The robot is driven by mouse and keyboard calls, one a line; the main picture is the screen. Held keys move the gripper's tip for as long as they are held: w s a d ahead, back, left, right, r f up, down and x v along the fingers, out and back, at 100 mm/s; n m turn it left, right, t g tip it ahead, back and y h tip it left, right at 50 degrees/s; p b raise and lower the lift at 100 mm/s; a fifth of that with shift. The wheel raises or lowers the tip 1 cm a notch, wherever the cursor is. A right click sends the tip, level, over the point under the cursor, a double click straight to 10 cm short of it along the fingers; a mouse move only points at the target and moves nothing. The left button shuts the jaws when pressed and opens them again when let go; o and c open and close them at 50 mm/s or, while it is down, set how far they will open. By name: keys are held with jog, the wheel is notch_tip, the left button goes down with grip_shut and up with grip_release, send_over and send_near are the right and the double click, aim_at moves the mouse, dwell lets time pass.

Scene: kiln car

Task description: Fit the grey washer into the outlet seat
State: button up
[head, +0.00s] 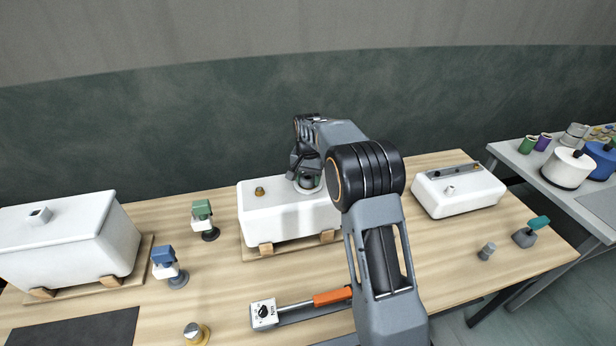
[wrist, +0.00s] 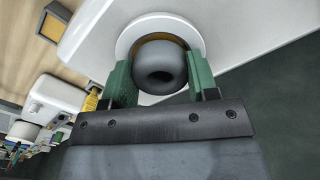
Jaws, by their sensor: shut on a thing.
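My gripper (wrist: 160,66) has its two green fingers closed on either side of the grey washer (wrist: 160,52), a rounded dark grey ring with a hole in the middle. Behind the washer in the wrist view is the outlet seat, a round white collar (wrist: 128,36) with a thin brass-coloured edge inside it. The washer overlaps the seat's opening; I cannot tell whether it touches or is seated. In the head view my gripper (head: 306,178) is low over the right part of the middle white tank (head: 270,217). The washer is not clear there.
A brass fitting (head: 260,191) stands on the middle tank. White tanks also stand left (head: 70,250) and right (head: 458,200). A torque wrench (head: 300,305) lies in front. A dark mat (head: 75,330) is at front left.

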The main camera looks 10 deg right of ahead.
jog(key=shift+f, duration=0.35)
jog(key=o, duration=1.2)
jog(key=shift+r, duration=0.25)
jog(key=shift+r+p, duration=2.9)
jog(key=shift+r, duration=0.95)
